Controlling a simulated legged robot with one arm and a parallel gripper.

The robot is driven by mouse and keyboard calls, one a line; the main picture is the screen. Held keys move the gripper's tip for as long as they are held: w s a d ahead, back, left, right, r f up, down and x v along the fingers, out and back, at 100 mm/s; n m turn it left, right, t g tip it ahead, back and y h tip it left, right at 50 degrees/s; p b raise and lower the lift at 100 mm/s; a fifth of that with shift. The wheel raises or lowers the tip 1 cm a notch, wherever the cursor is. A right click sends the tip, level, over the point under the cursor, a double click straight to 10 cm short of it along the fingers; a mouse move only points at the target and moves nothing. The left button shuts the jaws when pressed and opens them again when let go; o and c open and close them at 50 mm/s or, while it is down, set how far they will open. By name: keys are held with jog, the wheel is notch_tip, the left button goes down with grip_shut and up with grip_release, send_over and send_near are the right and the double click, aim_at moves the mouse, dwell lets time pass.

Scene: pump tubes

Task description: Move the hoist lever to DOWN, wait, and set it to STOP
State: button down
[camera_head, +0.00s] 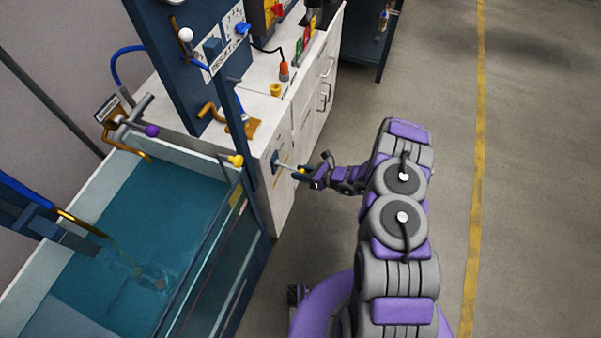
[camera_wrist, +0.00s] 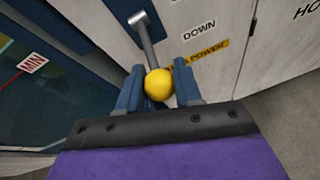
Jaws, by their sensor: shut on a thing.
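The hoist lever, a grey metal rod (camera_wrist: 151,40) with a yellow ball knob (camera_wrist: 158,84), shows in the wrist view. It juts from the front of the white cabinet. My gripper (camera_wrist: 158,78) has its two blue fingers on either side of the yellow knob and is shut on it. A DOWN label (camera_wrist: 199,29) is on the panel to the right of the rod. No STOP label can be read. In the head view my gripper (camera_head: 303,173) is at the cabinet front, with the lever rod (camera_head: 283,165) reaching toward it.
A water tank (camera_head: 150,215) with glass walls stands left of the cabinet (camera_head: 283,140). Another yellow-knobbed handle (camera_head: 235,160) is close to its corner. A POWER label (camera_wrist: 207,51) is below DOWN. The floor (camera_head: 420,60) to the right is clear.

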jog(key=shift+w+r+g+h, duration=0.1)
jog(key=shift+r+g+h, duration=0.2)
jog(key=shift+r+h, duration=0.35)
jog(key=shift+d, duration=0.1)
jog(key=c, duration=0.8)
grip_release()
jog(key=shift+f, duration=0.1)
jog(key=p+v, duration=0.4)
jog(key=v, duration=1.3)
jog(key=shift+d, duration=0.1)
